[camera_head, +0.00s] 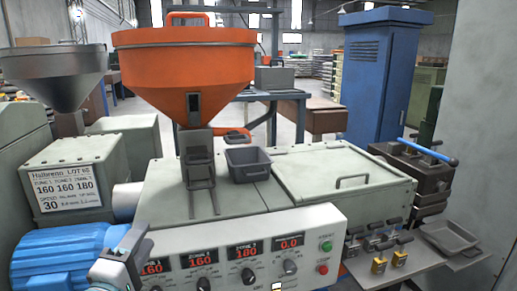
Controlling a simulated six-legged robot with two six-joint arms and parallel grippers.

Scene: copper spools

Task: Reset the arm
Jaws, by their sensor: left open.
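My left gripper (130,244) shows at the bottom left, in front of the blue motor (58,255) and the left end of the control panel (220,258). It is open, and I see nothing held in it. Its lower part and most of the arm are cut off by the bottom edge of the picture. My right gripper is not in view.
An orange hopper (186,62) stands on the pale green machine. A small grey bin (248,170) sits on the machine top beside a lid with a handle (343,178). A grey tray (450,238) is at the right. A blue cabinet (382,80) stands behind.

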